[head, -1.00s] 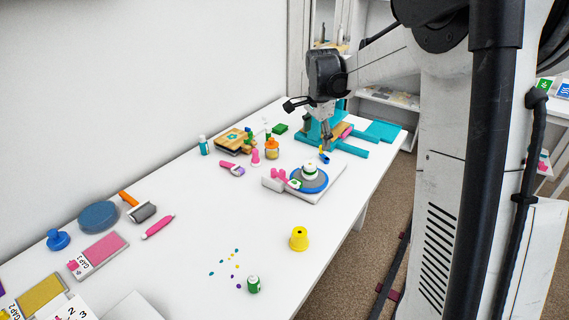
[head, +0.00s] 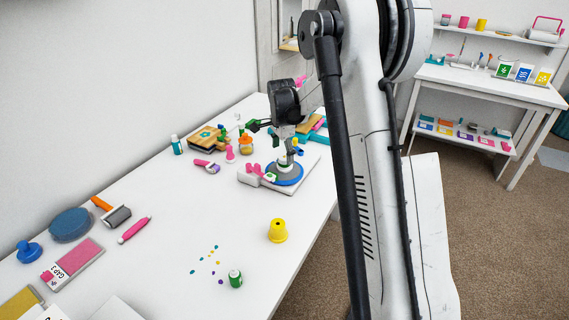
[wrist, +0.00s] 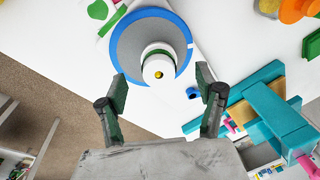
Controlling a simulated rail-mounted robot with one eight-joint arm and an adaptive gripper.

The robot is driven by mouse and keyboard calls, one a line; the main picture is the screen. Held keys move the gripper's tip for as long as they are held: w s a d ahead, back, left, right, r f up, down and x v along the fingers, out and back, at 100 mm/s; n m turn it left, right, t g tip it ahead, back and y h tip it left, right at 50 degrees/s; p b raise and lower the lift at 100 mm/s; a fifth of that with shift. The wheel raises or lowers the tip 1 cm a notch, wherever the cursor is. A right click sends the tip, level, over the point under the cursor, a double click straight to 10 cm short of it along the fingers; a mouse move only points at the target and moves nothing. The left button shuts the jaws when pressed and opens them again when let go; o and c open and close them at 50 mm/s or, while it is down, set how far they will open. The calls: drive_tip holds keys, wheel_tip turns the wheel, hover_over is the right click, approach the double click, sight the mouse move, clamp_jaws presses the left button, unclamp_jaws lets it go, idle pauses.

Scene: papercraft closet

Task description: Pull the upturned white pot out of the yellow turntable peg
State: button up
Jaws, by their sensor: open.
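The upturned white pot with a green band (wrist: 158,62) sits at the middle of the turntable, a blue disc with a grey top (wrist: 124,45). The yellow peg tip (wrist: 158,74) shows at the centre of the pot's upward-facing base. My gripper (wrist: 160,78) is open and empty, with one finger on each side of the pot in the wrist view. In the head view my gripper (head: 287,149) is just above the turntable (head: 290,179) and partly hides the pot. I cannot tell the exact height gap, and I see no contact.
A white board (head: 263,186) under the turntable carries pink pieces (head: 254,170). A teal frame (wrist: 265,105) stands close by on the right in the wrist view. A yellow upturned pot (head: 278,231) and a green-and-white jar (head: 235,279) stand nearer.

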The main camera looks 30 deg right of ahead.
sight(285, 156)
drive_tip(key=shift+w+d+f, duration=0.1)
drive_tip(key=shift+d+f, duration=0.05)
drive_tip(key=shift+f, duration=0.7)
drive_tip(key=shift+w+d+f, duration=0.1)
drive_tip(key=shift+d+f, duration=0.1)
drive_tip(key=shift+f, duration=0.7)
drive_tip(key=shift+w+d+f, duration=0.1)
drive_tip(key=shift+d+f, duration=0.05)
drive_tip(key=shift+f, duration=0.7)
drive_tip(key=shift+c, duration=0.4)
drive_tip(key=c, duration=1.2)
drive_tip(key=shift+r, duration=0.1)
wheel_tip(285, 156, up, 13)
drive_tip(key=p, duration=0.5)
drive_tip(key=shift+r, duration=0.1)
drive_tip(key=shift+r+p, duration=0.65)
drive_tip(key=shift+r, duration=0.7)
